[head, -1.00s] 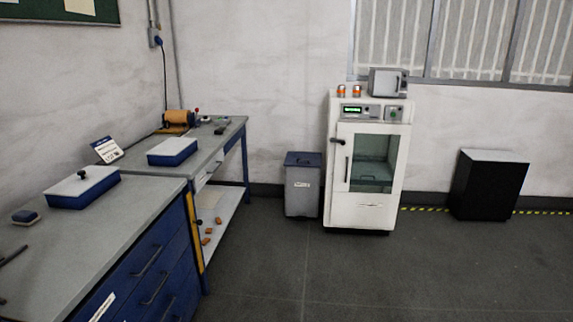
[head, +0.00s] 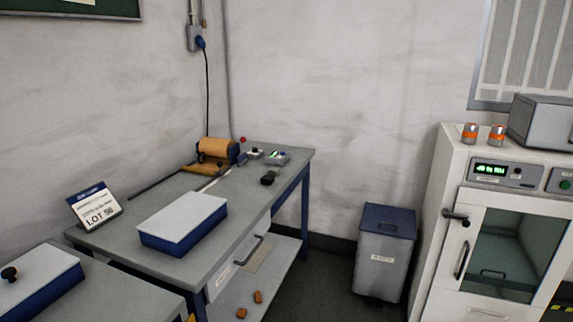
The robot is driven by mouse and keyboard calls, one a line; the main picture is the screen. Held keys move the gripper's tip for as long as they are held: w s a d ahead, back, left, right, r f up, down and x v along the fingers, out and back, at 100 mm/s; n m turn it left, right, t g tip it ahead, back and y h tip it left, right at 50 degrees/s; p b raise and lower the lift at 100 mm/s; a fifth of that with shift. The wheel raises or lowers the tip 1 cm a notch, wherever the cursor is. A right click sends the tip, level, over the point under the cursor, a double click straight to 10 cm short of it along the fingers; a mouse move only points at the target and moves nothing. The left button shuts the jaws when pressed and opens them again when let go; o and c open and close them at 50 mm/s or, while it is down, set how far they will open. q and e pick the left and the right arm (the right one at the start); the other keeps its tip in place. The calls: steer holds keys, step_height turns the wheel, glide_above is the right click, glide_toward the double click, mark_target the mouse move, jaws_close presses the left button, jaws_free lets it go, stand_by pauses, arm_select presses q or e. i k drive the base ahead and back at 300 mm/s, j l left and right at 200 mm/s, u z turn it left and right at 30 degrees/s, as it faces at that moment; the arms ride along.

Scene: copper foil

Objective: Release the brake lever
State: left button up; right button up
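A copper-coloured roll (head: 218,149) sits in a holder at the far end of the grey workbench (head: 290,165), near the wall. A small red knob (head: 243,139) stands up just right of the roll; it may be the end of the brake lever, but its stem and position are too small to tell. A small device with a green light (head: 277,157) and a dark small object (head: 268,178) lie on the bench right of the roll. Neither of my grippers is in view.
A blue box with a pale lid (head: 183,215) and a LOT sign (head: 93,205) stand on the bench. A second lidded box (head: 38,285) is nearer at left. A grey bin (head: 383,255) and white cabinet (head: 440,215) stand right. Floor between bench and bin is clear.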

mark_target(242, 140)
steer(key=i+u, duration=0.35)
steer(key=i, duration=0.75)
steer(key=i+l+z, duration=0.4)
steer(key=i+l, duration=0.3)
steer(key=l, duration=0.25)
steer(key=i+l+z, duration=0.4)
steer(key=i+l, duration=0.3)
steer(key=i, duration=0.1)
